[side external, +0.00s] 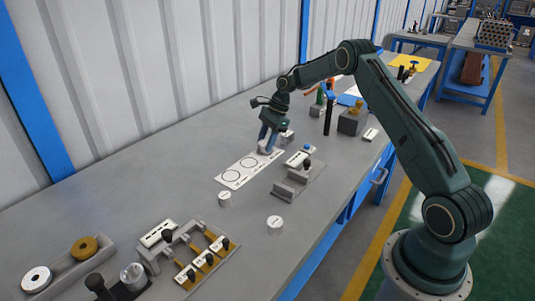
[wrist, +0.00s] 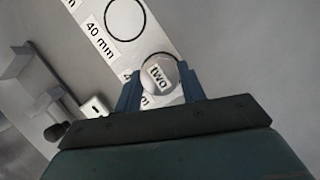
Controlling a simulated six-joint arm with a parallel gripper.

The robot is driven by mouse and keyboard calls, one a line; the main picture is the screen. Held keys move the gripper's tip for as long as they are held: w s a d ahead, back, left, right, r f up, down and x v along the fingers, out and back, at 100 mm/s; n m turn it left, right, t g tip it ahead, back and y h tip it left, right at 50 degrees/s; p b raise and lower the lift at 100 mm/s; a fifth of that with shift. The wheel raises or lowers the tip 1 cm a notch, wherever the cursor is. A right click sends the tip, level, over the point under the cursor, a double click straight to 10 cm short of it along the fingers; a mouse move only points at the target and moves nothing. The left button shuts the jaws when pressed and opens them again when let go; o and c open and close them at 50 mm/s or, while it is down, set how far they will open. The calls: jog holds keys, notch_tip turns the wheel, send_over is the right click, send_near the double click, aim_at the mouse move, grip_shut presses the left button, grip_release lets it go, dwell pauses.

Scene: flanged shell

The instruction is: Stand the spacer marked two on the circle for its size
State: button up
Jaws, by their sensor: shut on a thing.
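The spacer marked two (wrist: 160,76) is a pale round piece with a "two" label on top, between the blue fingers of my gripper (wrist: 160,88) in the wrist view. My gripper (side external: 266,142) is shut on it, over the far end of the white card (side external: 228,181). The card also shows in the wrist view (wrist: 88,12). The spacer covers most of a printed circle there, whose dark arc shows at its upper edge. That circle's size label is partly hidden. The neighbouring circle (wrist: 125,18) is empty, beside "40 mm". I cannot tell whether the spacer touches the card.
Two other pale spacers (side external: 224,199) (side external: 275,224) stand on the bench, nearer the camera. A grey fixture (side external: 290,190) is right of the card. A clamp fixture with labelled tags (side external: 203,258) is at the front. Tools and blocks (side external: 352,120) stand behind my gripper.

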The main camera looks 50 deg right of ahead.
jog(key=o, duration=1.1)
jog(key=shift+f, duration=0.1)
jog(key=shift+o, duration=0.2)
jog(key=v, duration=1.2)
